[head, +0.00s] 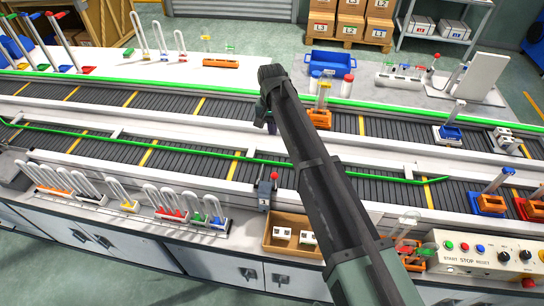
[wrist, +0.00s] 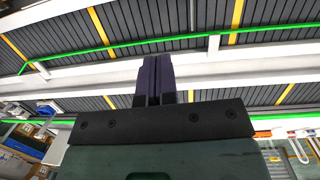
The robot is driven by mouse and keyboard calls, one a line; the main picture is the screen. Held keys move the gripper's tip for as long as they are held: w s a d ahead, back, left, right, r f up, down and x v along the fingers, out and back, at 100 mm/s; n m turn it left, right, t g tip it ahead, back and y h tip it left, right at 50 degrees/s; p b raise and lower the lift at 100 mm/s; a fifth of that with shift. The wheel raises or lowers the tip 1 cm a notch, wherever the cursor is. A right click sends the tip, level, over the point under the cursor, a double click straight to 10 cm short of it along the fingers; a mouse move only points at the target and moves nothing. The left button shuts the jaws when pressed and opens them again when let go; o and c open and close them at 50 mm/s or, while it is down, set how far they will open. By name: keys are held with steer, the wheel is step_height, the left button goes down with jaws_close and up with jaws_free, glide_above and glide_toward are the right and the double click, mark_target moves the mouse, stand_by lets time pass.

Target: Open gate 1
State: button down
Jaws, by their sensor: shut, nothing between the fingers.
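A lever post with a red knob (head: 274,176) stands on the near edge of the conveyor, beside my arm. A second red-knobbed device (head: 434,57) stands on the far bench at right. My gripper (head: 271,127) hangs over the conveyor in the head view, partly hidden by my arm. In the wrist view its two dark purple fingers (wrist: 153,82) are together and hold nothing. No gate part shows at the fingertips there.
Green cables run along the conveyor lanes (head: 120,100). A cardboard tray (head: 291,236) lies near the red-knobbed post. Racks of bent tubes (head: 183,208) line the front ledge at left. An orange holder (head: 320,118) sits on the belt right of my arm. A control panel (head: 488,255) is at right.

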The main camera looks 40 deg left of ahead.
steer(key=s+d+f+b, duration=0.1)
steer(key=f+b, duration=0.4)
steer(key=f, duration=0.1)
steer(key=s+d+f+b, duration=0.2)
steer(key=f+b, duration=0.4)
steer(key=shift+s+b, duration=0.25)
steer(key=shift+b, duration=0.05)
steer(key=shift+s+d, duration=0.1)
